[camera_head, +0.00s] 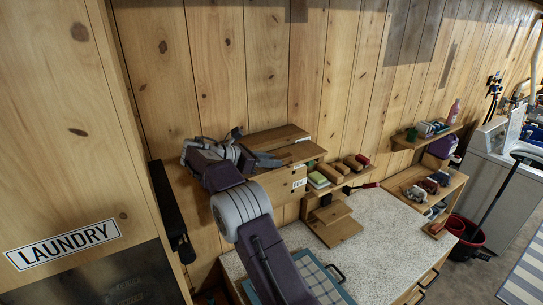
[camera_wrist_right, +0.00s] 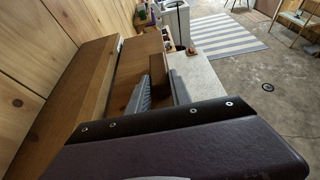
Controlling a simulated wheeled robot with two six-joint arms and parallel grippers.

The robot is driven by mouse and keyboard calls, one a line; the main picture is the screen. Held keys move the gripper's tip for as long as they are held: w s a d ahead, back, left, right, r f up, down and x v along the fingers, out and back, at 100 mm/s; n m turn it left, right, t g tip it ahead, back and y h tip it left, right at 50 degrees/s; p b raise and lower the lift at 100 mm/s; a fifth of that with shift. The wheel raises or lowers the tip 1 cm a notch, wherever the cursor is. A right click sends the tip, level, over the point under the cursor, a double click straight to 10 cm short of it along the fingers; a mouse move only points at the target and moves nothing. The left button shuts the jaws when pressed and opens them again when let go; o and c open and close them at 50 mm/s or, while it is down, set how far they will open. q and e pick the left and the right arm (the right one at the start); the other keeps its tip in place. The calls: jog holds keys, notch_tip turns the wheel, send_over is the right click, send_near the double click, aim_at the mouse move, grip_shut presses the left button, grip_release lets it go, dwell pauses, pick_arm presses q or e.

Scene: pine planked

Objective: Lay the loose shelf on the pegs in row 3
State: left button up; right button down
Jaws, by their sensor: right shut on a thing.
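My right gripper (camera_head: 262,158) reaches in from the bottom of the head view, up against the wall-side wooden shelf unit (camera_head: 275,136). It is shut on the loose shelf (camera_head: 302,152), a flat brown board that sticks out to the right of the fingers, roughly level, at the unit's upper front. In the right wrist view the two grey fingers (camera_wrist_right: 160,93) stand at the loose shelf (camera_wrist_right: 138,62), beside the unit's long top board (camera_wrist_right: 82,75). The pegs and the inside of the unit are hidden, so I cannot tell whether the shelf touches any peg. My left gripper is not in view.
Small blocks and a green-yellow sponge (camera_head: 318,180) sit on a ledge right of the unit. A wooden step stand (camera_head: 335,222) is on the speckled counter (camera_head: 385,235). A dark rail (camera_head: 172,210) hangs left of the unit. The counter's right part is clear.

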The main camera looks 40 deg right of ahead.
jog(key=shift+f, duration=0.45)
jog(key=shift+w+f, duration=0.1)
jog(key=shift+w, duration=0.05)
jog(key=c, duration=1.1)
grip_release()
jog(key=shift+a, duration=0.25)
jog(key=v, duration=0.7)
jog(key=shift+a+r+b, duration=0.15)
jog(key=shift+r+b, duration=0.1)
jog(key=shift+b, duration=0.15)
